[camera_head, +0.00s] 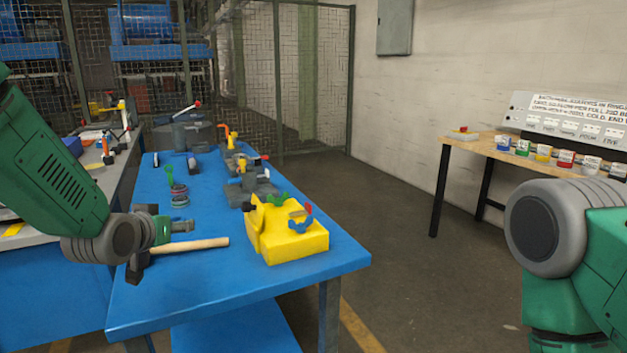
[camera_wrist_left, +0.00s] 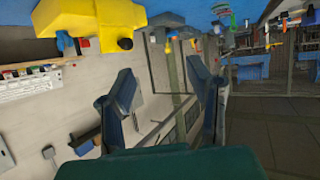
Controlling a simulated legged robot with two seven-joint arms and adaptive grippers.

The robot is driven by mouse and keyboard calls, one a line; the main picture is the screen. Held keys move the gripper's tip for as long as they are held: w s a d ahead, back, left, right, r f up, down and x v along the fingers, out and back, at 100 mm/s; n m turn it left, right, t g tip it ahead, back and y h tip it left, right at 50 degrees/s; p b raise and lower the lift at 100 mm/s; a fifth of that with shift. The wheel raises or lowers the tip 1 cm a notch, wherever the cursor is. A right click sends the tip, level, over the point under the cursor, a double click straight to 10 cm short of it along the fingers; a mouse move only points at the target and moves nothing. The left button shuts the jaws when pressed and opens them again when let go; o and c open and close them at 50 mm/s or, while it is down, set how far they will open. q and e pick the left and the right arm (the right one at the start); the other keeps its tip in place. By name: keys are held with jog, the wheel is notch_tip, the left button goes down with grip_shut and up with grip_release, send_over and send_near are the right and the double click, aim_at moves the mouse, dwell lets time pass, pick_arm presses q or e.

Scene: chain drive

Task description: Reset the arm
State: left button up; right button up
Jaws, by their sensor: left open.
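My left arm comes in from the left in the head view. Its gripper (camera_head: 178,228) is over the near left part of the blue table (camera_head: 220,285), beside the wooden hammer handle (camera_head: 190,245). In the left wrist view, which looks upside down, the two dark fingers of the left gripper (camera_wrist_left: 162,80) stand wide apart with nothing between them. My right arm shows at the right edge of the head view; its gripper is out of the picture. The yellow block (camera_head: 290,245) with green and blue parts sits right of the left gripper, apart from it; it also shows in the left wrist view (camera_wrist_left: 85,20).
Metal fixtures (camera_head: 250,185) and a red-and-green stacked part (camera_head: 178,190) stand farther back on the blue table. A wooden side table (camera_head: 505,155) with coloured containers stands at the right wall. Open floor lies between the tables. A mesh fence (camera_head: 300,80) closes the back.

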pick_arm(q)
jog(key=s+f, duration=0.1)
jog(key=f, duration=0.2)
jog(key=s+f+g, duration=0.1)
jog(key=s+f, duration=0.1)
jog(key=f, duration=0.1)
jog(key=s+f+g, duration=0.1)
jog(key=f, duration=0.2)
jog(key=shift+s+d, duration=0.15)
jog(key=shift+d, duration=0.1)
jog(key=s+f+g, duration=0.5)
jog(key=s+f, duration=1.1)
jog(key=s+f+g, duration=0.2)
jog(key=s+f, duration=0.2)
jog(key=s, duration=0.8)
jog(key=s+f+g, duration=0.3)
jog(key=s+f, duration=0.1)
jog(key=s, duration=0.8)
jog(key=shift+d+f+m, duration=0.15)
jog(key=shift+f+m, duration=0.15)
jog(key=shift+f, duration=0.05)
